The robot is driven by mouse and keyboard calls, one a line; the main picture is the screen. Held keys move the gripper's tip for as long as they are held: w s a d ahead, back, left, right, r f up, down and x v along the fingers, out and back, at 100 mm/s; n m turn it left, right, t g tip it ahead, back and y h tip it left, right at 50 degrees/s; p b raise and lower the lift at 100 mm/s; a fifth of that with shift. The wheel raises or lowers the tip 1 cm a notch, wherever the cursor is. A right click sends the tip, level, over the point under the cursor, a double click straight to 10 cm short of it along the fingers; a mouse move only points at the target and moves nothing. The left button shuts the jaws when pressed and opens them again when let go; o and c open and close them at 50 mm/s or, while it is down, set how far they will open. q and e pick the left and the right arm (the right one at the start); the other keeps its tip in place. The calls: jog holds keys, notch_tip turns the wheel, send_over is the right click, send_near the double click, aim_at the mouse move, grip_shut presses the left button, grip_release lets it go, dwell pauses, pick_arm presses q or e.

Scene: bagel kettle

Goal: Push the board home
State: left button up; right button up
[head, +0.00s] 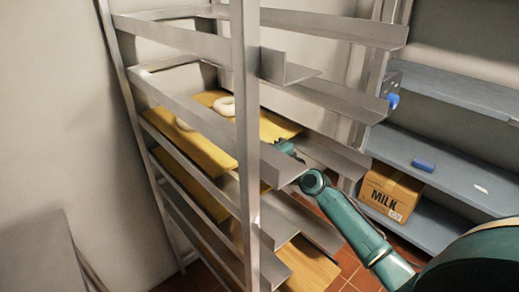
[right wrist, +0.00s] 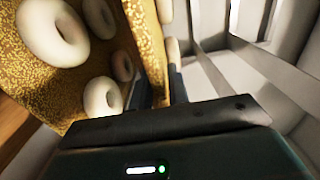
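A yellow, grainy board (head: 196,143) lies on a middle level of the metal rack (head: 246,150), with pale bagels on it, one (head: 224,106) in plain sight. My right gripper (head: 287,150) is at the board's right end, by the rack's front rail; its fingers are partly hidden there. In the right wrist view, the board (right wrist: 80,80) fills the left side with several bagels (right wrist: 100,97). The dark fingers of the right gripper (right wrist: 160,92) lie on either side of the board's edge strip and seem to pinch it. My left gripper is not in view.
Angled metal rails (head: 330,98) stick out above and below the board's level. Another board (head: 310,268) sits low in the rack. At the right, grey shelves (head: 450,180) hold a MILK carton (head: 390,192) and a small blue item (head: 424,165).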

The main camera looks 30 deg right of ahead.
jog(key=o, duration=0.5)
jog(key=shift+c, duration=0.2)
jog(key=v, duration=0.7)
dwell(0.6)
